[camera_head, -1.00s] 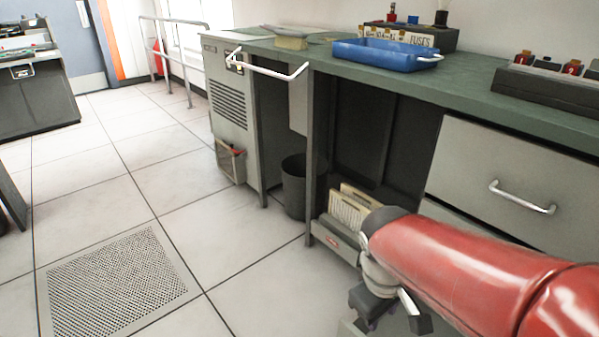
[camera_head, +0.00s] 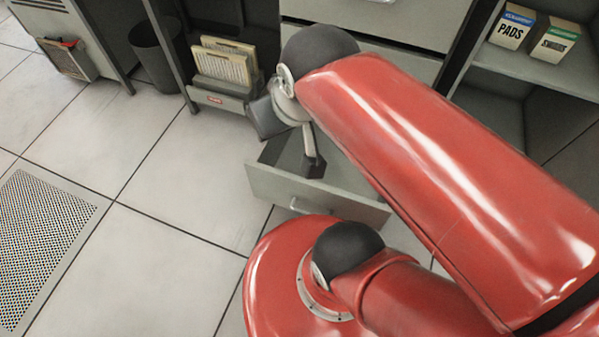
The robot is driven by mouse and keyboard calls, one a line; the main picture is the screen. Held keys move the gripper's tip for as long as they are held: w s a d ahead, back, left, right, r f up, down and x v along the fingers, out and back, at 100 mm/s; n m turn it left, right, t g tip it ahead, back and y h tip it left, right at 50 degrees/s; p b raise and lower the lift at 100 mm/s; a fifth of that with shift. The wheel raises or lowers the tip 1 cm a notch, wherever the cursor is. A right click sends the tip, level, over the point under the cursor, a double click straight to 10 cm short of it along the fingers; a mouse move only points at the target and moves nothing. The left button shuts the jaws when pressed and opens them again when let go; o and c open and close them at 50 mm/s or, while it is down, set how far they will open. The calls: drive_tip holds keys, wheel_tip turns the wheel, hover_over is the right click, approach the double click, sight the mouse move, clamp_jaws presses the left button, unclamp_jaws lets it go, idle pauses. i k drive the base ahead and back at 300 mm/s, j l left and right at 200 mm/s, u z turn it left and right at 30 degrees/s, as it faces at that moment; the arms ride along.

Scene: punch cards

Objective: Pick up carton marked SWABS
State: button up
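The carton marked SWABS (camera_head: 553,42) is a small white box with a green top band. It stands upright on an open shelf at the upper right, to the right of a carton marked PADS (camera_head: 510,27). My gripper (camera_head: 291,145) is near the middle of the view, well left of the carton, and hangs by an open drawer. Its two dark fingers look spread apart with nothing visible between them. My red arm crosses the view between the gripper and the right side.
The low drawer (camera_head: 290,197) stands open below my gripper. The shelf board (camera_head: 535,72) carries the cartons, with an open compartment beneath. A dark bin (camera_head: 157,55) and a rack of cards (camera_head: 225,65) stand upper left. Tiled floor at left is clear.

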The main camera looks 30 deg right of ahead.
sight(556, 36)
drive_tip(key=z, duration=2.3)
